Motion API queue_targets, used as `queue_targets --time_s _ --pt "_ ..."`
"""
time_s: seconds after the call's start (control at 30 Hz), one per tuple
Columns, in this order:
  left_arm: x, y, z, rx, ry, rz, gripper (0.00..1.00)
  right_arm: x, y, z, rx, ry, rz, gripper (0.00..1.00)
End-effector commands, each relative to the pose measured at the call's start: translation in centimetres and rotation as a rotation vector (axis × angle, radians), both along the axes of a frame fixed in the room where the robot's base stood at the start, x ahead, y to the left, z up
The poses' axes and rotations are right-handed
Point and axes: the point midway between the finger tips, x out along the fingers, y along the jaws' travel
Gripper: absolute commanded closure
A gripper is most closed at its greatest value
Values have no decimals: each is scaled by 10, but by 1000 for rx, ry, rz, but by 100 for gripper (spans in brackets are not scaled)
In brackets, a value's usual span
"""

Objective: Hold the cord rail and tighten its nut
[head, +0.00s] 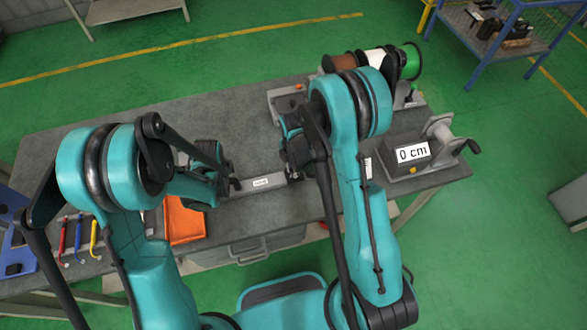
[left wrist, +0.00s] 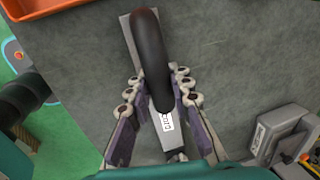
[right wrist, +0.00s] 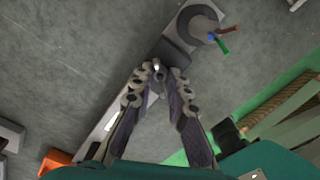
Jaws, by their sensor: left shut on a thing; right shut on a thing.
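The cord rail (head: 262,183) is a grey bar with a white label, lying on the grey workbench between my grippers. In the left wrist view, a thick black curved handle (left wrist: 150,55) stands over the rail (left wrist: 176,151). My left gripper (left wrist: 157,90) has its fingers on both sides of this handle and is shut on it. My right gripper (right wrist: 160,78) is at the rail's other end, its fingertips shut on the small nut (right wrist: 157,71). The rail (right wrist: 106,117) shows left of its fingers there. The fingertips are mostly hidden in the head view.
Spools (head: 374,60) stand at the back right. A "0 cm" device (head: 411,152) with a crank is on the right. An orange tray (head: 184,222) and several coloured tools (head: 78,236) lie on the left. The bench's (head: 130,134) back left is clear.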

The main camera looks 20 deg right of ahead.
Motion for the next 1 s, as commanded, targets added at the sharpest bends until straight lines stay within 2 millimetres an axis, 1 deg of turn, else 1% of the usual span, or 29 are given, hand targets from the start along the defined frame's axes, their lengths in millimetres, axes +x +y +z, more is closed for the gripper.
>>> queue_targets --time_s 1.0 --pt "0 -1 0 -2 0 -1 100 0 1 0 0 0 -963 100"
